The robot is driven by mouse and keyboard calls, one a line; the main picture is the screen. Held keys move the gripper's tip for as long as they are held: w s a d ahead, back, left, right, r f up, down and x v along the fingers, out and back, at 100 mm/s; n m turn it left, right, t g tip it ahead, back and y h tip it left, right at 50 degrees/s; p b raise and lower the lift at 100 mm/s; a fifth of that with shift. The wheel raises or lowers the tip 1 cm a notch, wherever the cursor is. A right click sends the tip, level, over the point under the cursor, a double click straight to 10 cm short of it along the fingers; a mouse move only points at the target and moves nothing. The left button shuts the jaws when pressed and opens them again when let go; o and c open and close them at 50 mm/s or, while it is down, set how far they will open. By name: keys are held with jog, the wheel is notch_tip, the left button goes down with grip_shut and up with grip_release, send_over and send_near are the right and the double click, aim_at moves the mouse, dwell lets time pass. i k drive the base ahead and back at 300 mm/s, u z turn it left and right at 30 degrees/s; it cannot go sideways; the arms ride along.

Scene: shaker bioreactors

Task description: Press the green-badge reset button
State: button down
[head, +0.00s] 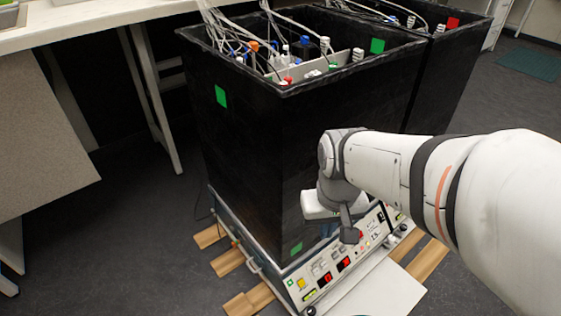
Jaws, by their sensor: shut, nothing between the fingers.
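A tall black shaker box with green badges (221,96) stands in the middle of the head view. More green badges show on its top rim (377,46), at its lower front corner (296,248) and on the left end of the control panel (290,282). This panel (320,268) has red digital displays, a yellow part (301,284) and small buttons. I cannot tell which one is the reset button. My gripper (328,230) is shut and empty, pointing down in front of the box's lower face, above the panel's middle. My wrist hides part of the panel behind it.
A second black box with a red badge (453,23) stands behind to the right. Cables and bottle tops fill the front box's open top. Wooden boards (228,262) lie under the shaker. A white bench (100,22) stands at left; dark floor is free between.

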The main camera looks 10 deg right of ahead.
aim_at(300, 282)
jog(key=u, duration=0.05)
jog(key=k, duration=0.55)
jog(key=z, duration=2.95)
jog(key=k, duration=0.75)
jog(key=u, duration=2.1)
